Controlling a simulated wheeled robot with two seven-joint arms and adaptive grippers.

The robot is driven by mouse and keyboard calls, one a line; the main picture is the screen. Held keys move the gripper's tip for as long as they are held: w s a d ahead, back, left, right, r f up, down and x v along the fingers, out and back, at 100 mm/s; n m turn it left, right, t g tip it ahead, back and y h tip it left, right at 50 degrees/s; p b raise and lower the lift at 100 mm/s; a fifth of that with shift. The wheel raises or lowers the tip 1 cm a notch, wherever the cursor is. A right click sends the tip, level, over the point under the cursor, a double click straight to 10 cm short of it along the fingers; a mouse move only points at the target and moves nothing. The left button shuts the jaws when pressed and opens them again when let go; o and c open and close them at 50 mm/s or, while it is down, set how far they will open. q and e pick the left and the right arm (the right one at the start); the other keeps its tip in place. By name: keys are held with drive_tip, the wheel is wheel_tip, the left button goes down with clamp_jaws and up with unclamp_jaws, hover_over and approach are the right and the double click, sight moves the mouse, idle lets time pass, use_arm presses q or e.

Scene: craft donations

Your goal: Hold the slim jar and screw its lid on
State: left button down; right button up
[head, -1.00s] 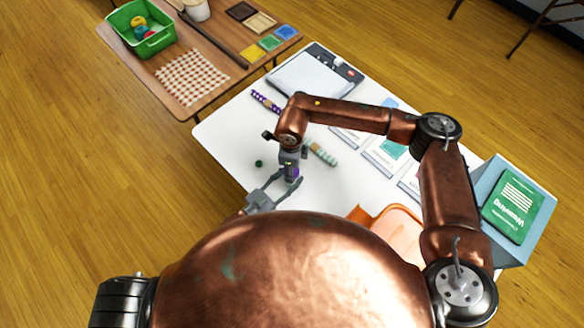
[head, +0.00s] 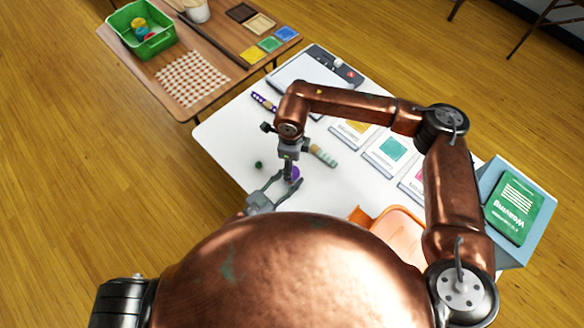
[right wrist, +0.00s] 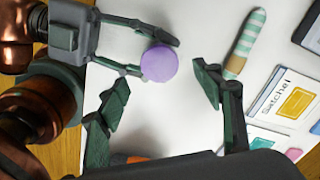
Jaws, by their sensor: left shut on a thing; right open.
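A round purple top (head: 294,173) shows at the near left of the white table. In the right wrist view it is a flat purple disc (right wrist: 159,64), seen from above. Whether it is a lid seated on the slim jar cannot be told, as any jar body below is hidden. My left gripper (head: 287,182) is shut around this purple piece, its fingers beside it in the right wrist view. My right gripper (right wrist: 160,78) is open above it, with one finger on each side and apart from it. In the head view the right gripper (head: 289,169) is seen nearly edge-on.
A striped tube (head: 323,155) lies close beyond the grippers. A small dark green round thing (head: 259,165) lies to their left. Cards (head: 387,152) and an orange tray (head: 398,222) are to the right. A blue box (head: 512,250) stands at the table's right end.

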wheel_tip(320, 180, up, 7)
idle(0.3)
use_arm(q)
drive_tip(key=c, duration=1.1)
unclamp_jaws()
drive_tip(key=shift+c, duration=0.2)
drive_tip(key=v, duration=1.2)
drive_tip(key=shift+d, duration=0.1)
use_arm(e)
drive_tip(key=shift+d+f, duration=0.1)
